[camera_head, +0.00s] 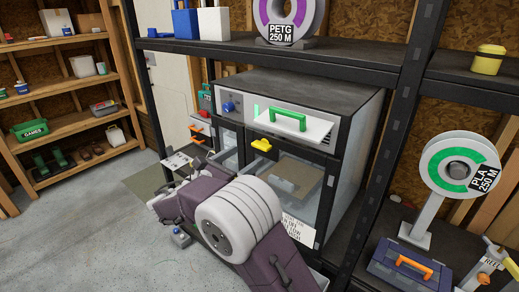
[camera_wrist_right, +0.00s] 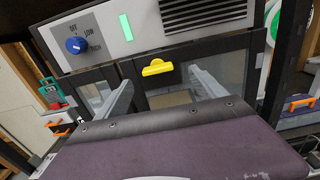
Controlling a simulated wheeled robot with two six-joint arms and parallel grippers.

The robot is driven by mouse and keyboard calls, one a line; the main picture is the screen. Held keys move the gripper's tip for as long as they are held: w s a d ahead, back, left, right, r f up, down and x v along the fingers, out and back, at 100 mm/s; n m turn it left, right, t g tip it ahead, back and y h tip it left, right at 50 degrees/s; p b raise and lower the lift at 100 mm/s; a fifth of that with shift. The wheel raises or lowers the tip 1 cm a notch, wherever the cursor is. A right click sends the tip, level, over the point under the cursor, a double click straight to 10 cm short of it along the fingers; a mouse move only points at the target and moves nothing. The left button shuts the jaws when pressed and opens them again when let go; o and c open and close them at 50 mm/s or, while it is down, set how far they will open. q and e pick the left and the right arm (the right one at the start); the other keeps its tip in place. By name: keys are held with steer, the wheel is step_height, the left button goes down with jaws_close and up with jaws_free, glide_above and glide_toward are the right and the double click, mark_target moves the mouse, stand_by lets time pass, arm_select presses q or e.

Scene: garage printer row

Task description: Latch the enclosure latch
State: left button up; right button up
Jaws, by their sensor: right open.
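The enclosure (camera_head: 335,95) is a dark cabinet with a light control panel and glass-fronted doors. Its small yellow latch (camera_head: 262,145) sits just below the panel, near where the doors meet. The latch also shows near the middle of the right wrist view (camera_wrist_right: 157,68). My right gripper (camera_wrist_right: 161,78) is open, with its two grey fingers apart to the left and right of the latch. Nothing is between the fingers close to the camera, and I see no contact with the latch. In the head view my right arm hides the lower left of the enclosure. My left gripper is not in view.
A dark rack post (camera_head: 398,120) stands right of the enclosure, with a blue toolbox (camera_head: 400,262) beyond. Floor (camera_head: 75,230) at left is clear.

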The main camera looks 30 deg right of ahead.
mark_target(258, 147)
steer(key=w+d, duration=0.2)
steer(key=shift+w+d+f, duration=0.1)
steer(key=shift+w+d, duration=0.05)
steer(key=shift+d, duration=0.25)
steer(key=x, duration=0.4)
steer(key=shift+s+d, duration=0.2)
steer(key=shift+s, duration=0.05)
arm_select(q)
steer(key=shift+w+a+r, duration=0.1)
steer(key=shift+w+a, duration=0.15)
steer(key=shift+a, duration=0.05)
arm_select(e)
steer(key=shift+w+a, duration=0.1)
steer(key=shift+a, duration=0.05)
